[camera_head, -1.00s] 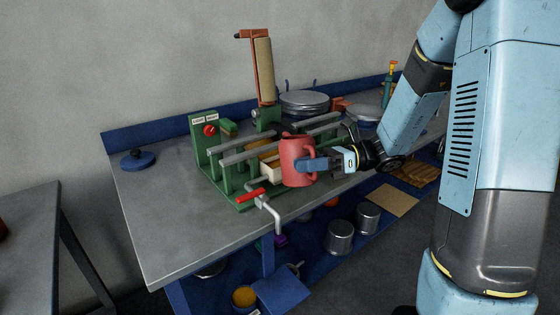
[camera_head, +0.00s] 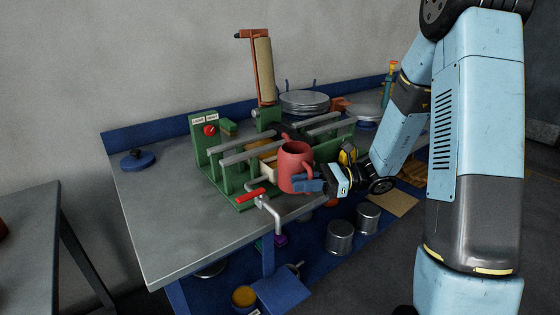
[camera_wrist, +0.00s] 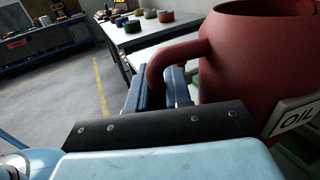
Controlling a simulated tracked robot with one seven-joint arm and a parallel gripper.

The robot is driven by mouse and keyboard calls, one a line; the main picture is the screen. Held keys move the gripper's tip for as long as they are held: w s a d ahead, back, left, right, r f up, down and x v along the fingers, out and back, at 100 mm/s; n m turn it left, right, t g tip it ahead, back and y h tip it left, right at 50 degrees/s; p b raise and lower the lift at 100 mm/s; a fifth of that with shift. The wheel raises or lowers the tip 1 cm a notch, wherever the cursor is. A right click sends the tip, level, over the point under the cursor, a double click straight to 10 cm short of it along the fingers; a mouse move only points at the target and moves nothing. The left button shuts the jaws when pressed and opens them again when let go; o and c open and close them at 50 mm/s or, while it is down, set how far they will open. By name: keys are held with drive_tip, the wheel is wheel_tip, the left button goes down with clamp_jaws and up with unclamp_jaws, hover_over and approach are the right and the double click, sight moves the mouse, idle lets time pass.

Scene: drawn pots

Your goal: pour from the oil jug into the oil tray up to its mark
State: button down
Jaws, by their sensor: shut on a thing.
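The red oil jug (camera_head: 296,165) is in front of the green frame on the workbench. Its label, reading OIL, shows in the wrist view, where the jug (camera_wrist: 255,60) fills the right side. My gripper (camera_head: 312,185) is shut on the jug's handle, its blue fingers on both sides of it. The jug looks about upright in the head view. A pale tray (camera_head: 268,172), probably the oil tray, sits in the frame just left of the jug and is partly hidden. Its mark and the oil level cannot be made out.
A blue-lidded item (camera_head: 137,160) lies at the bench's left. Metal pots (camera_head: 340,236) stand on the lower shelf. The bench's left front (camera_head: 175,225) is clear.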

drive_tip(key=s+d+r, duration=0.1)
drive_tip(key=s+r, duration=0.3)
drive_tip(key=s, duration=0.1)
drive_tip(key=shift+d, duration=0.15)
idle(0.6)
